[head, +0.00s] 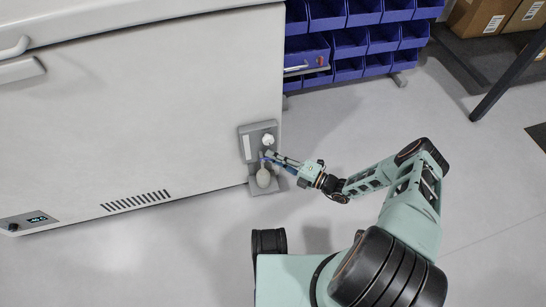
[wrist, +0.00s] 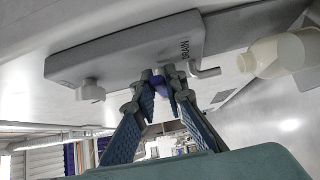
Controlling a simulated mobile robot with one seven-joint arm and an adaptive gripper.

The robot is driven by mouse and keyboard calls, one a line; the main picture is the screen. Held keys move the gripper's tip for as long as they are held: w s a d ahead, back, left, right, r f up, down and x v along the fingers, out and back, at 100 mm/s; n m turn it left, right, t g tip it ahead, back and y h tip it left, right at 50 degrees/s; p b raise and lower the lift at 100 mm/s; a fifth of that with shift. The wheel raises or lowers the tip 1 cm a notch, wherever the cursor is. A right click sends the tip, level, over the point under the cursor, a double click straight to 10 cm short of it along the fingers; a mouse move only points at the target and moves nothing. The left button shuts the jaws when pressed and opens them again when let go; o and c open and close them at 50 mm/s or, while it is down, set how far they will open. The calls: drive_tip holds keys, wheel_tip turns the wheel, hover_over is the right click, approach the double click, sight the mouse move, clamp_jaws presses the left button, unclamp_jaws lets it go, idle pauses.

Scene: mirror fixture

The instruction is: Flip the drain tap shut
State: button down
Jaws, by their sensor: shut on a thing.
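A grey drain panel (head: 245,137) is on the lower right of the white freezer's front. In the wrist view the panel (wrist: 110,58) carries the word DRAIN. In the head view my gripper (head: 267,156) reaches the panel from the right and covers most of the tap.
A white round knob (head: 267,138) sits above on the panel. Blue bins (head: 350,42) stand behind.

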drive_tip(key=c, duration=2)
unclamp_jaws()
drive_tip(key=shift+o, duration=0.2)
drive_tip(key=v, duration=1.2)
drive_tip(key=shift+r, duration=0.1)
